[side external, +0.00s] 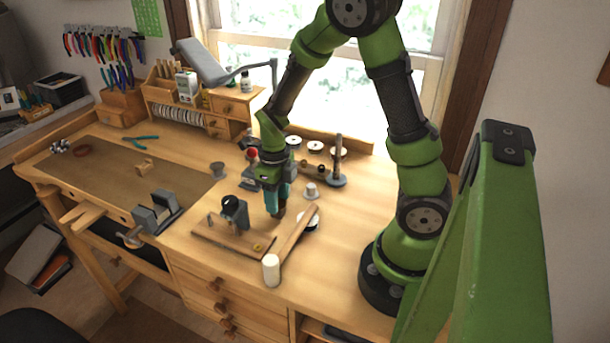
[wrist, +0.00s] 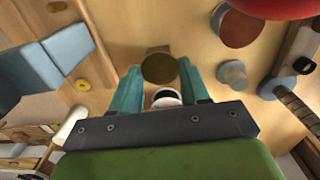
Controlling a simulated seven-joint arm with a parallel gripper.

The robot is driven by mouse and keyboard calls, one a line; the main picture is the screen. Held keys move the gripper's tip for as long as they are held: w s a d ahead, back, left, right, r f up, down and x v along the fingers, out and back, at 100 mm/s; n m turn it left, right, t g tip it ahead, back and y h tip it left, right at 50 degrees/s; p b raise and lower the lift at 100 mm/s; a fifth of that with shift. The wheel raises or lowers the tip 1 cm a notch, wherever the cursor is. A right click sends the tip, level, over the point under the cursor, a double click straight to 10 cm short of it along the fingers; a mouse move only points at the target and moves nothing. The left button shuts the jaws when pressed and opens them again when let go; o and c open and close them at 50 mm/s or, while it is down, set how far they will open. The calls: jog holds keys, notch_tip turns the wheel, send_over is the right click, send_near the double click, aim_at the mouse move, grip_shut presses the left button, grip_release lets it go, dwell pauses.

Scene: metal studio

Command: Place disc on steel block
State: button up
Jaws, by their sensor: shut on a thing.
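My gripper (side external: 277,206) points down over the bench middle. In the wrist view its teal fingers (wrist: 160,80) are shut on a round olive-brown disc (wrist: 160,69). A small square-edged brownish block (wrist: 158,48) shows just beyond the disc and is partly hidden by it. It may be the steel block; I cannot tell whether the disc touches it. In the side view a dark shape sits at the fingertips, low over the bench, too small to separate disc from block.
A wooden board (side external: 213,247) carries a dark device (side external: 235,212), left of my gripper. A white-topped grey spool (side external: 311,191) and rod stand (side external: 338,165) stand right and behind. A red knob (side external: 252,154) is close behind.

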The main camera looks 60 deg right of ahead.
jog(key=shift+f, duration=0.1)
jog(key=o, duration=1)
notch_tip(320, 180, up, 11)
jog(key=s+a+r+n+t, duration=0.2)
jog(key=a+r+n, duration=0.1)
jog(key=n, duration=0.7)
jog(key=s+a+r+n+t+y, duration=0.1)
jog(key=s+a+r+n+t, duration=0.1)
jog(key=n, duration=0.9)
jog(key=s+a+r+n+t+y, duration=0.1)
jog(key=s+a+r+n+t, duration=0.2)
jog(key=n, duration=0.8)
jog(key=shift+s+a+r, duration=0.15)
jog(key=shift+a+r, duration=0.4)
jog(key=shift+r, duration=0.1)
jog(key=shift+s+a+r, duration=0.15)
jog(key=shift+a+r, duration=0.35)
jog(key=shift+r, duration=0.15)
